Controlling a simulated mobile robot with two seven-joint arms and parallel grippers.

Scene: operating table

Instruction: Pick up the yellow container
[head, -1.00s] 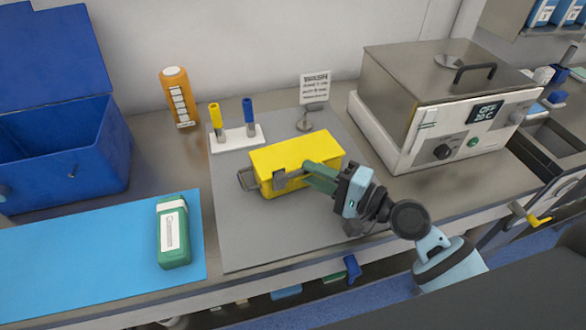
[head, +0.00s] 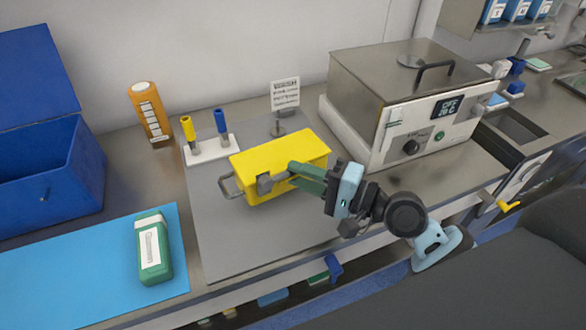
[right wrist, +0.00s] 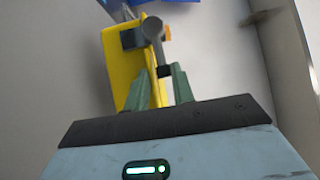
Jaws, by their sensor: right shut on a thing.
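The yellow container (head: 282,158) is a box with a grey wire handle at its left end and a dark grey fitting on its front. It is over the grey mat (head: 235,245); whether its base touches the mat is hard to tell. My right gripper (head: 292,177) is at its front side, with green fingers shut on it near the dark fitting. In the right wrist view the container (right wrist: 117,65) is beyond the fingers (right wrist: 165,78), with a dark grey piece at the fingertips. My left gripper is not in view.
A white rack (head: 211,150) with yellow and blue pieces and a small sign (head: 285,94) stand behind the container. A metal heater box (head: 385,105) stands right. An orange bottle (head: 150,112), blue bin (head: 45,180) and green bottle (head: 153,248) are left. The mat's front is clear.

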